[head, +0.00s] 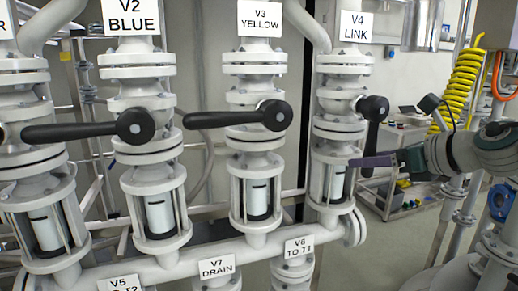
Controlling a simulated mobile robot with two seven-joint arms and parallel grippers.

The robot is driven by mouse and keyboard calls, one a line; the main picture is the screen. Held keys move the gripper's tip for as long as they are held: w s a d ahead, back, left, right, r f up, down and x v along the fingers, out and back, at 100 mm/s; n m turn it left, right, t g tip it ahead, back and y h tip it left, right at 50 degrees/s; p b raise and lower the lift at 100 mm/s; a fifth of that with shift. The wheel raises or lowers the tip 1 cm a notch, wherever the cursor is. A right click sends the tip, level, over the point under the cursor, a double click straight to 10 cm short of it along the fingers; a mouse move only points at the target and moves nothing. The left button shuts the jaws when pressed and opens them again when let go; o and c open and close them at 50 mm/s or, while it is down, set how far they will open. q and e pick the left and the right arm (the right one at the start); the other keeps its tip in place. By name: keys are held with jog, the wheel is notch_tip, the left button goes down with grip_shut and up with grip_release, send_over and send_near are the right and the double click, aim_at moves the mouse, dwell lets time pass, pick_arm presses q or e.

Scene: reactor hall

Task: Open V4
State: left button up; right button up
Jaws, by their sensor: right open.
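The V4 valve (342,100) stands at the right end of the valve row, under a white sign (356,26) reading "V4 LINK". Its black lever (372,135) hangs down from a round hub, unlike the level levers beside it. My left gripper is not in view.
The V2 lever (85,131) and V3 lever (235,117) point left. A yellow coiled hose (460,85) hangs at right, and a cart (400,195) stands behind my right arm.

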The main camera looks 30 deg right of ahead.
jog(key=p+v, duration=0.3)
jog(key=v, duration=0.6)
jog(key=shift+s, duration=0.35)
jog(key=shift+r, duration=0.1)
